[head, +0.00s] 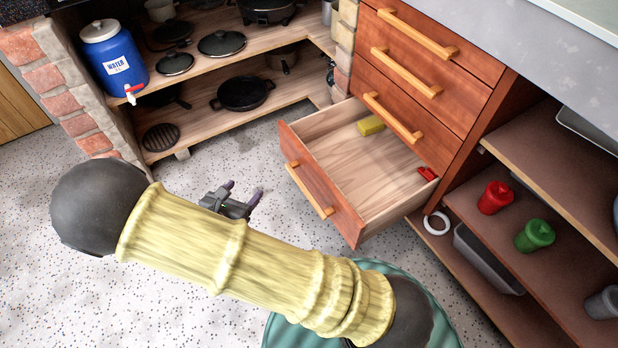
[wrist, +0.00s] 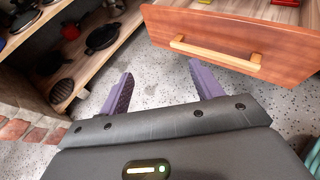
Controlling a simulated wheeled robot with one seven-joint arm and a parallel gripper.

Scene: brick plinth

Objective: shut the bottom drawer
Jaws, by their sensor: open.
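The bottom drawer (head: 330,196) stands pulled out of the wooden cabinet in the head view. It holds a yellow block (head: 370,126) and a small red item (head: 427,174). Its front has a long wooden handle (head: 309,190). My gripper (head: 243,196) is open and empty, to the left of the drawer front and apart from it; my arm hides part of it. In the wrist view, the two purple fingers (wrist: 162,92) are spread over the floor. The drawer front (wrist: 235,42) and its handle (wrist: 215,54) lie beyond the right finger.
Closed drawers (head: 430,70) are above the open one. Shelves with pans (head: 243,93) and a blue water jug (head: 115,62) stand at the back left. Open shelves at the right hold a red cup (head: 495,197) and a green cup (head: 534,235). Speckled floor is clear before the drawer.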

